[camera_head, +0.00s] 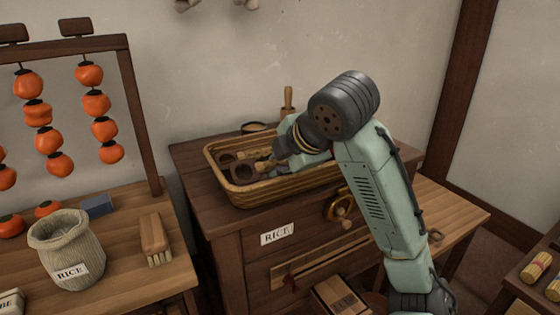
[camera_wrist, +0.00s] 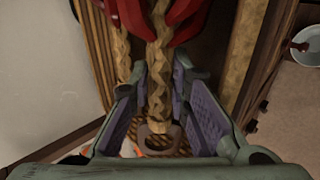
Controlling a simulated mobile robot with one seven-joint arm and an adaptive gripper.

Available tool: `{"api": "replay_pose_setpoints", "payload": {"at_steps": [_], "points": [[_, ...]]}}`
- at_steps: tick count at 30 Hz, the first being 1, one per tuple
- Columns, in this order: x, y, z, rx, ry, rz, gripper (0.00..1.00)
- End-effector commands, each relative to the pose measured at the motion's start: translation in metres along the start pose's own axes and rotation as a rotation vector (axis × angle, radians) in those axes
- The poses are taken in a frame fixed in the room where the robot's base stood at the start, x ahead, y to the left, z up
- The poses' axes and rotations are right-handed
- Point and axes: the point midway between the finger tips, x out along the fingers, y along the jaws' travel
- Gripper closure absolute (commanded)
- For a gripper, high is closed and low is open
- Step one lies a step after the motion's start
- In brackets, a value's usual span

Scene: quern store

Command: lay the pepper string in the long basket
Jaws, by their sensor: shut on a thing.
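The long basket (camera_head: 245,196) is a low wicker tray on top of a wooden cabinet. My gripper (camera_wrist: 158,78) is at the basket, its fingers shut on the pale braided cord of the pepper string (camera_wrist: 158,95). Red peppers (camera_wrist: 190,18) show at the top of the wrist view, beyond the fingers. In the head view my arm hides the peppers and most of the gripper. I cannot tell whether the string touches the basket floor. A second braid (camera_wrist: 116,45) lies alongside, to the left.
Dark rounded pieces (camera_head: 243,172) lie in the basket's left part. The cabinet (camera_head: 222,222) has a drawer labelled RICE.

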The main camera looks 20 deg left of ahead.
Motion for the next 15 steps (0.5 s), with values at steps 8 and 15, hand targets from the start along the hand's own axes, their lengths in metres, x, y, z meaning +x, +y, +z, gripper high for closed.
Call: {"api": "replay_pose_setpoints", "payload": {"at_steps": [8, 15], "points": [[0.0033, -0.0037, -0.0009, -0.001, 0.003, -0.011, 1.00], [0.0035, -0.0039, -0.0009, -0.001, 0.003, -0.012, 0.68]]}}
